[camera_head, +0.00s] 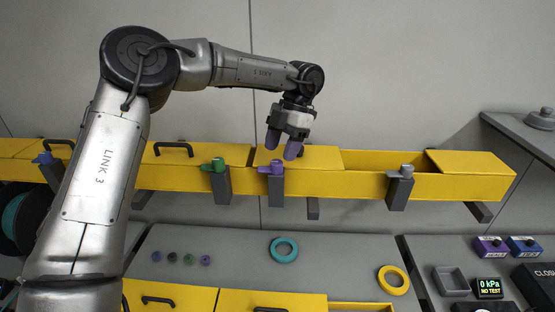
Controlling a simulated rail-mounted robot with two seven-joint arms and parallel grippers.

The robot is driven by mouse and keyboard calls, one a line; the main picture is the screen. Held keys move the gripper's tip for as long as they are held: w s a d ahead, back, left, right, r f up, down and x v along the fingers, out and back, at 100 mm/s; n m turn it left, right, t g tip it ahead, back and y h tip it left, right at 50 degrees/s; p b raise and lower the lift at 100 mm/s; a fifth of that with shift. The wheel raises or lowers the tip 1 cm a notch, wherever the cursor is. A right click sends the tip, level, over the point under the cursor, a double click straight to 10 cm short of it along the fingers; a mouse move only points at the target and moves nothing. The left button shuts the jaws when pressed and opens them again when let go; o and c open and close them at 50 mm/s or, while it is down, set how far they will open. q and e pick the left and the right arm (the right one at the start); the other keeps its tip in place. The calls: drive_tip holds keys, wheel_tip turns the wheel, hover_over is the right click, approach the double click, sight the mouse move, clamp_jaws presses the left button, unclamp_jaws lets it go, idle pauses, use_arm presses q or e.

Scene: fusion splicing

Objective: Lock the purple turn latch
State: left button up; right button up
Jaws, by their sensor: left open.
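The purple turn latch (275,167) sits on top of a grey bracket (276,187) on the front of the long yellow trough (340,183). Its handle points left in the picture. My left gripper (284,147) hangs just above and slightly right of the latch, fingers pointing down. It is open and holds nothing. I cannot tell whether a fingertip touches the latch. My right gripper is not in view.
A green latch (214,165), a grey latch (407,171) and a blue latch (43,158) sit along the same trough. A lid (470,174) lies at its right end. Below, the grey bench holds a teal ring (284,250) and a yellow ring (393,280).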

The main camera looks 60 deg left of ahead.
sight(277, 162)
use_arm(q)
drive_tip(key=shift+x, duration=1.6)
drive_tip(key=shift+c, duration=0.4)
drive_tip(key=c, duration=0.9)
drive_tip(key=shift+o, duration=0.2)
